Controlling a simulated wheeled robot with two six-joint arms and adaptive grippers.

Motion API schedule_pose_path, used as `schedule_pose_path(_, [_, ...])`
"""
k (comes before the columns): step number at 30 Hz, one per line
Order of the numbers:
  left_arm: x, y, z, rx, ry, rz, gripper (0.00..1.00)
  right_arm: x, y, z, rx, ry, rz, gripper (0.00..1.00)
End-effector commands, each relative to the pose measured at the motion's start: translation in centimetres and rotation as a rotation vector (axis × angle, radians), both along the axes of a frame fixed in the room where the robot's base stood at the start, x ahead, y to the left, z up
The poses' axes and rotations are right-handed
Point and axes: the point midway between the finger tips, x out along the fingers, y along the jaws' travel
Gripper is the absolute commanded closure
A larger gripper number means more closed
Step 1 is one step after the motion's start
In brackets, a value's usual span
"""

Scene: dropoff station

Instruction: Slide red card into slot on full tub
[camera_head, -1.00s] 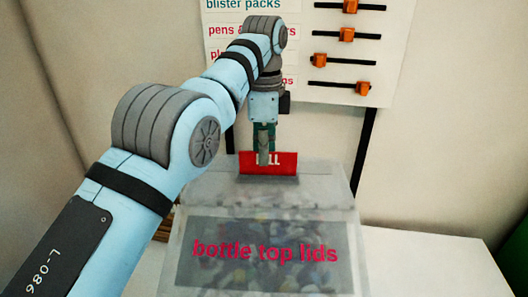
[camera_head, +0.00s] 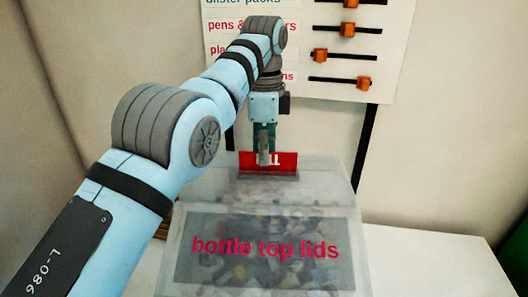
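A clear tub (camera_head: 352,225) labelled "bottle top lids" stands on the white table, filled with many small mixed-colour pieces. On its lid towards the back is a grey slot piece (camera_head: 268,177). The red card (camera_head: 287,161), with white lettering partly covered, stands upright at this slot, its lower edge meeting or inside it; I cannot tell how deep. My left gripper (camera_head: 264,157) points down and is shut on the card's middle, its finger covering part of the lettering. My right gripper is not in view.
Behind the tub is a white board (camera_head: 300,70) with printed labels and orange sliders (camera_head: 347,30) on black tracks, held on dark posts. The white table (camera_head: 430,262) is clear to the right of the tub. My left arm crosses the left side.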

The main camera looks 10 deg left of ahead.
Motion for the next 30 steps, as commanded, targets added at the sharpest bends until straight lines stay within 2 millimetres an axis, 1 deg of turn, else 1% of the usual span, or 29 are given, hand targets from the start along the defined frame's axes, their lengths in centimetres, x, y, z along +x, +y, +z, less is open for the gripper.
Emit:
schedule_pose_path(10, [0.00,0.00,-0.47,0.000,0.000,0.000,1.00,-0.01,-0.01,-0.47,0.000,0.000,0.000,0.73])
schedule_pose_path(12, [0.00,0.00,-0.42,0.000,0.000,0.000,0.87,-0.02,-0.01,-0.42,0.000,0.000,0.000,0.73])
schedule_pose_path(15, [0.00,0.00,-0.40,0.000,0.000,0.000,0.72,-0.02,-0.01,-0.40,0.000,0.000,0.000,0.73])
schedule_pose_path(30, [0.00,0.00,-0.39,0.000,0.000,0.000,0.72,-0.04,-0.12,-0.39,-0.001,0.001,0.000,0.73])
